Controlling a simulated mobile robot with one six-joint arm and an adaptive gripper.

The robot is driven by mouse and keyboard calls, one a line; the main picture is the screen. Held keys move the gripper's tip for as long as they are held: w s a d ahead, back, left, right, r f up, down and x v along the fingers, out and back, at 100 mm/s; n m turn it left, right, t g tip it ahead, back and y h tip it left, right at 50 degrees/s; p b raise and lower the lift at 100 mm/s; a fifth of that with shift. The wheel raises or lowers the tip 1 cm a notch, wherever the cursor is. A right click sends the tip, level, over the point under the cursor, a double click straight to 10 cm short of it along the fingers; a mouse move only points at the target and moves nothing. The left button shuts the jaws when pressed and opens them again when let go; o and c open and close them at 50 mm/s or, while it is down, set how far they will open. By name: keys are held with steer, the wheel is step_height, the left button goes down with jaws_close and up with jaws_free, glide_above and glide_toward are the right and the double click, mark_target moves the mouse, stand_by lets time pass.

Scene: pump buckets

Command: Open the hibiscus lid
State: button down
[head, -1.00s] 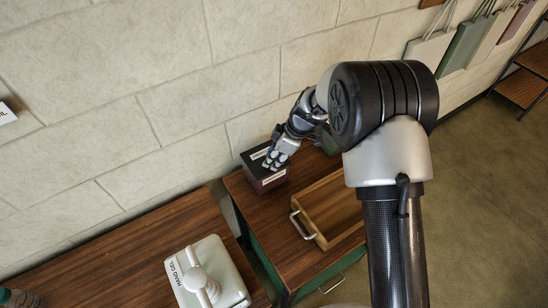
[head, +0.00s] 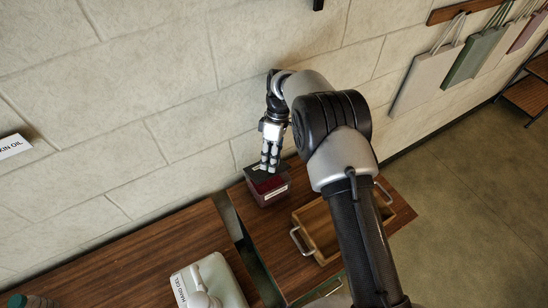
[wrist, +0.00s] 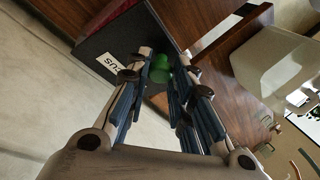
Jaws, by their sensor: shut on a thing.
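The hibiscus box (head: 276,195) is dark red with a pale label on its front, and it stands on the wooden table against the wall. Its dark lid (wrist: 128,42) has a label whose visible end reads "CUS" and a green knob (wrist: 160,68). My gripper (head: 268,168) is above the box, pointing down, with its fingers shut on the green knob.
A wooden tray (head: 304,220) with metal handles lies right of the box, partly behind my arm. A white hand gel pump bucket (head: 224,279) stands on the neighbouring table at lower left, across a gap. The wall (head: 170,110) rises close behind. Bags (head: 428,78) hang at upper right.

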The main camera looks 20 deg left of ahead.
steer(key=shift+w+a+r, duration=0.15)
steer(key=shift+w+a, duration=0.05)
steer(key=shift+a, duration=0.05)
stand_by(0.4)
steer(key=c, duration=1.4)
jaws_free()
steer(key=shift+o, duration=0.2)
step_height(320, 180, up, 10)
